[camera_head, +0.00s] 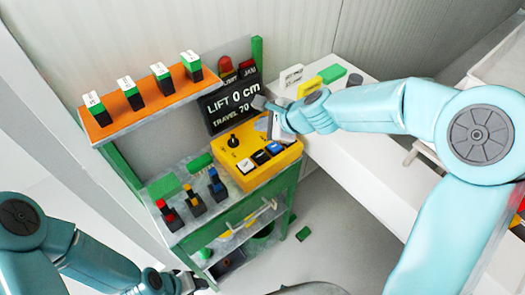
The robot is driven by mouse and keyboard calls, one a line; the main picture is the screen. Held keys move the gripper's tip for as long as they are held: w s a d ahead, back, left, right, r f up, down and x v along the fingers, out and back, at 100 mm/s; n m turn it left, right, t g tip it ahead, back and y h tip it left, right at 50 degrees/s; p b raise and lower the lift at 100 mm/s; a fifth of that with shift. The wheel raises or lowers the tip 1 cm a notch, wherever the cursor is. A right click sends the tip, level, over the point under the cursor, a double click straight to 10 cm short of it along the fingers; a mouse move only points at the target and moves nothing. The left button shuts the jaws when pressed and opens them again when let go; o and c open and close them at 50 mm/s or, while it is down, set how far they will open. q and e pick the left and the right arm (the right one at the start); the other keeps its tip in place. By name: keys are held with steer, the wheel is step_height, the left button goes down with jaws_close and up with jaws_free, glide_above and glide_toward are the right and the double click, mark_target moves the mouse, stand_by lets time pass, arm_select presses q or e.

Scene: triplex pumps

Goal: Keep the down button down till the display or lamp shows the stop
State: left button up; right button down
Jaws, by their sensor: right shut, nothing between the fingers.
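The yellow control box (240,178) sits on the green bench. It has a black knob (233,141) and a row of white, black and blue buttons (261,157). Their labels are too small to read, so I cannot tell which is down. The black display (229,104) behind the box reads "LIFT 0 cm" and "TRAVEL 20". Lamps labelled LIMIT (226,67) and JAM (247,69) stand above it. My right gripper (265,108) is shut and empty over the box's back right corner; contact is unclear. My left gripper (190,284) is low at the bottom left, its jaws unclear.
An orange shelf (140,112) holds several green-and-black labelled parts. Red, yellow and blue topped parts (193,200) stand on the bench front. A white table (345,150) at the right holds green and yellow blocks. A green block (303,234) lies on the floor.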

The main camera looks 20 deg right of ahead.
mark_target(263, 157)
step_height(263, 157, down, 9)
steer(key=b, duration=0.9)
steer(key=shift+s+a, duration=0.1)
steer(key=shift+s, duration=0.05)
stand_by(1.6)
steer(key=shift+f+b, duration=0.35)
steer(key=shift+f+b, duration=0.5)
steer(key=shift+f, duration=0.05)
stand_by(0.6)
stand_by(2.9)
steer(key=shift+r+p, duration=1)
